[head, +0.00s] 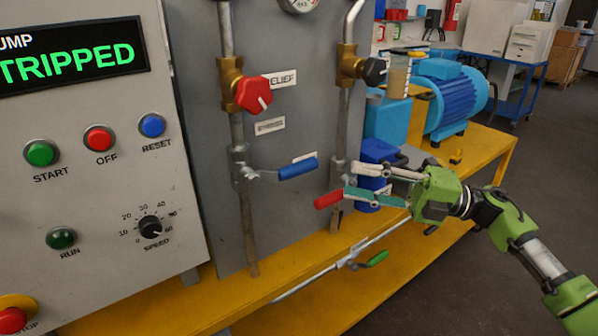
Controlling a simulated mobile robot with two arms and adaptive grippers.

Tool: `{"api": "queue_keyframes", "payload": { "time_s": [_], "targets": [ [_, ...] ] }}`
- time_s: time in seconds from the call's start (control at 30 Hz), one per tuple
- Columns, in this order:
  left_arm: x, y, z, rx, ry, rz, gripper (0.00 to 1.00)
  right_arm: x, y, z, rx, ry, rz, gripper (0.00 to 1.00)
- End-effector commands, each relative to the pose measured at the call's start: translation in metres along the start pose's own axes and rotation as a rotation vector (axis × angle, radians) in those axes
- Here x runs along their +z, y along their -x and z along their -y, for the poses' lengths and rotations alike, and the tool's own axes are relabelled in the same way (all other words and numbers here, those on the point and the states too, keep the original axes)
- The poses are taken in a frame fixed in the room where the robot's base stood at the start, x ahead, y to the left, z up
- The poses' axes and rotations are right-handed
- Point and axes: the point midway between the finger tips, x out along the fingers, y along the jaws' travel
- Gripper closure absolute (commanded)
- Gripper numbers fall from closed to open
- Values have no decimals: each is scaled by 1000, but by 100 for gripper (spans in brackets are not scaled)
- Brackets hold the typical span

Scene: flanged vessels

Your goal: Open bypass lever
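Three lever handles show. A blue lever (298,169) sticks out right from the valve on the left pipe. A red lever (328,199) sits at the lower end of the right pipe. A green lever (377,258) is on the low, slanting pipe near the yellow base. The label near the blue lever is too small to read, so I cannot tell which lever is the bypass. My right gripper (350,181) is open, its fingers pointing left, with the lower fingertip close to the red lever; I cannot tell whether they touch. My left gripper is not in view.
A red knob (254,94) marked RELIEF and a black knob (374,71) sit above on the pipes. The control panel (90,190) at left reads TRIPPED. A blue motor (452,98) stands behind my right gripper on the yellow frame (497,150). Open floor lies at right.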

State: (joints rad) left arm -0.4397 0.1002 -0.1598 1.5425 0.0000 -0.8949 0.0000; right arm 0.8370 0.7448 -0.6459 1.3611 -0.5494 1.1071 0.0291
Motion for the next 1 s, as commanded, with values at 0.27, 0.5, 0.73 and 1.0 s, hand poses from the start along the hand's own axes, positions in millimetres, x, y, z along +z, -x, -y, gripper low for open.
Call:
{"api": "queue_keyframes", "payload": {
  "time_s": [0.27,0.5,0.73,1.0],
  "targets": [
    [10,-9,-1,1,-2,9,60,0,-60,-3,5,1,-1,66],
    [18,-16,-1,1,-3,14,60,1,-103,-2,5,-1,0,66],
    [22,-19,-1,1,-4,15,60,1,-122,-1,3,-1,2,66],
    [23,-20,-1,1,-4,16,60,1,-123,-1,3,-1,4,66]
  ]
}}
